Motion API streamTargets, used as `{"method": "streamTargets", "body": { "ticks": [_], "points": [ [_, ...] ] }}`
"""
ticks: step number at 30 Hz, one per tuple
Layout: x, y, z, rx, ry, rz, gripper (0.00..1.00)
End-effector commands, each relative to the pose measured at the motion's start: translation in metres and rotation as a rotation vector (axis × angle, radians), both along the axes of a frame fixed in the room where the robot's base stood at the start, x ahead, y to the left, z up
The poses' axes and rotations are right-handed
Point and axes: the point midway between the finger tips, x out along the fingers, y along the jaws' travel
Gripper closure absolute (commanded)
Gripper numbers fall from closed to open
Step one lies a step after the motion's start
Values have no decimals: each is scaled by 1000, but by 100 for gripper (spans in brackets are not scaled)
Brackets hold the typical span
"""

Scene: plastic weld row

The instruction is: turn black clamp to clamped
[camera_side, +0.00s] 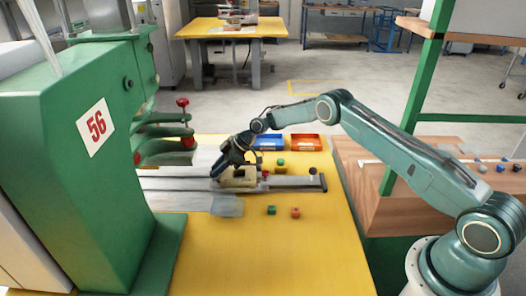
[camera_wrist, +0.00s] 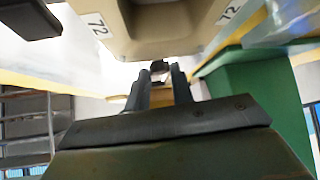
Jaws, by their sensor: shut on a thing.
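My gripper (camera_side: 217,173) points down and to the left at the beige fixture (camera_side: 243,184) on the rail in the side view. In the wrist view, my gripper's two dark fingers (camera_wrist: 159,78) close around a small dark part, the black clamp (camera_wrist: 160,66), below the beige body marked 72 (camera_wrist: 160,30). In the side view the clamp is hidden behind my gripper and too small to make out, so its turn angle cannot be told.
The green press (camera_side: 85,130) marked 56 stands left of the fixture. A blue bin (camera_side: 268,142) and an orange-red bin (camera_side: 305,142) sit behind it.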

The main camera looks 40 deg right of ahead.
Motion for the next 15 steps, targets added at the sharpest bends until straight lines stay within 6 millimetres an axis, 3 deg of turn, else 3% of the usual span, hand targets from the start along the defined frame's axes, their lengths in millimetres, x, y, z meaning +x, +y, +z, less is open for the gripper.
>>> {"method": "streamTargets", "body": {
  "ticks": [15],
  "points": [
    [2, -1, 0, 1, 0, 102, 99]
  ]
}}
